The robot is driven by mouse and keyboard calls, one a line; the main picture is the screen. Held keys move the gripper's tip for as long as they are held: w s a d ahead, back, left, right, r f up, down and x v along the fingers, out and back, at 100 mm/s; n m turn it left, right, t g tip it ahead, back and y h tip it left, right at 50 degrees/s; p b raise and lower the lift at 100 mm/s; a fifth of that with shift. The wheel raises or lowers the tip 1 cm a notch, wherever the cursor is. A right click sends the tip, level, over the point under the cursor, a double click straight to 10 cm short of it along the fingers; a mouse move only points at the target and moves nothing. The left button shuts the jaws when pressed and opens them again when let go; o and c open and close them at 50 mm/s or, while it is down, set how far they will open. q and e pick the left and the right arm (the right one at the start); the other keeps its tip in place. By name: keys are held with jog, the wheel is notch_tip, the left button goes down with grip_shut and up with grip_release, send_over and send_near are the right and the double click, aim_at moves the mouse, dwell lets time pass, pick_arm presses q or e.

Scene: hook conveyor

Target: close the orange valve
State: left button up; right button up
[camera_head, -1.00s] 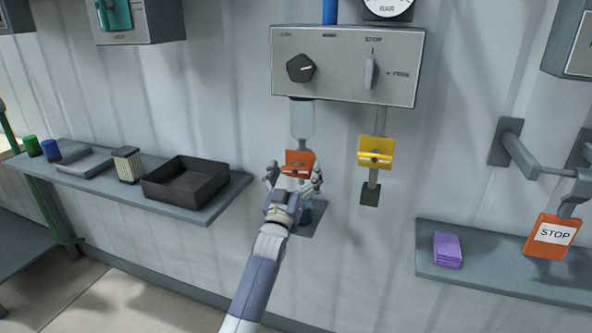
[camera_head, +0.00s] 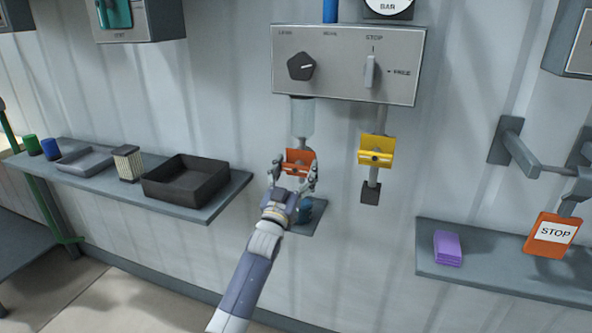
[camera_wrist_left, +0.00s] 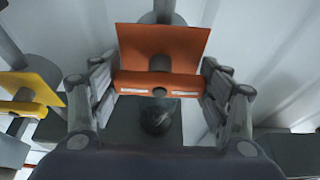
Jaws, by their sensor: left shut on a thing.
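The orange valve (camera_head: 299,160) sits on the pipe under the grey control box, left of the yellow valve (camera_head: 375,151). My left gripper (camera_head: 294,172) is at the orange valve from below, its fingers on either side of the handle. In the left wrist view the orange valve (camera_wrist_left: 160,62) is large in the middle, and the left gripper (camera_wrist_left: 158,92) is shut on its lower bar. The yellow valve also shows at the left of the wrist view (camera_wrist_left: 30,88). My right gripper is out of view.
The control box (camera_head: 345,65) with a black knob and a grey switch is above. A shelf at left holds a black tray (camera_head: 186,180).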

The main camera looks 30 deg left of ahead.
pick_arm(q)
jog(key=o, duration=1.1)
jog(key=v, duration=1.2)
